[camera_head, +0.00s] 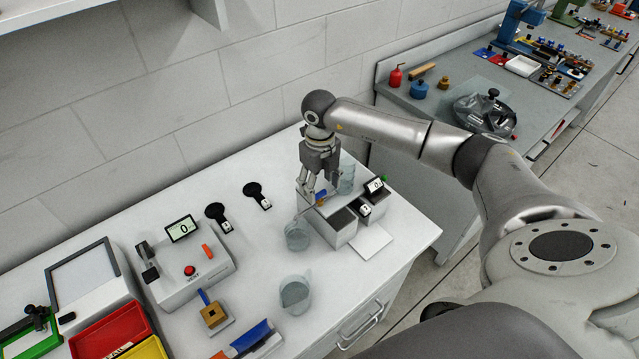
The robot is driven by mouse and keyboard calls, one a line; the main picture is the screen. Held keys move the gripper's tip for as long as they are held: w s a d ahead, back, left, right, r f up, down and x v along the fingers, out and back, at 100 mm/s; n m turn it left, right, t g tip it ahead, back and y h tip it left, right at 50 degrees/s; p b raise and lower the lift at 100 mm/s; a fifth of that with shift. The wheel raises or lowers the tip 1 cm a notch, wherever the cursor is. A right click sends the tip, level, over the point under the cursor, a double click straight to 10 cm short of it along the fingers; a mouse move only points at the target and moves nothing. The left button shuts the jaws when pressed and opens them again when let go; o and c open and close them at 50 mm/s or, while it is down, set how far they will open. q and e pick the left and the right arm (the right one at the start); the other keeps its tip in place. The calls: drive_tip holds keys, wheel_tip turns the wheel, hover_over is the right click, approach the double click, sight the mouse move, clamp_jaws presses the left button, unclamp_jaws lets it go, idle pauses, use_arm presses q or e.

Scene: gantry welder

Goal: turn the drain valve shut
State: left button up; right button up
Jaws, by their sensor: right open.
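My right gripper (307,193) comes in from the right and points down at the grey stand on the white bench. Its jaws are open. A small blue part with an orange tip (320,197) shows right beside the fingertips; it looks like the drain valve's handle, but the fingers partly hide it. I cannot tell whether they touch it or which way it is turned. A clear vessel (347,176) stands behind the gripper on the stand. A clear beaker (298,236) sits below, in front of the stand. My left gripper is not in view.
Grey boxes (341,231) and a small display (375,185) stand just right of the gripper. Another clear beaker (295,294) stands nearer the front. A device with a red button (190,270) is at left. The white bench (410,228) is bare at its right corner.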

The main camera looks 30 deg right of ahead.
sight(320, 195)
drive_tip(key=shift+f, duration=1.2)
drive_tip(key=c, duration=1)
drive_tip(key=shift+f+n+b, duration=0.15)
drive_tip(key=shift+n+b, duration=0.55)
drive_tip(key=shift+b, duration=0.1)
drive_tip(key=n+b, duration=0.9)
drive_tip(key=b, duration=0.1)
drive_tip(key=shift+n, duration=0.3)
drive_tip(key=n+b, duration=0.3)
drive_tip(key=shift+n, duration=0.3)
drive_tip(key=shift+n+b, duration=1.05)
drive_tip(key=shift+n, duration=0.65)
drive_tip(key=shift+r, duration=0.2)
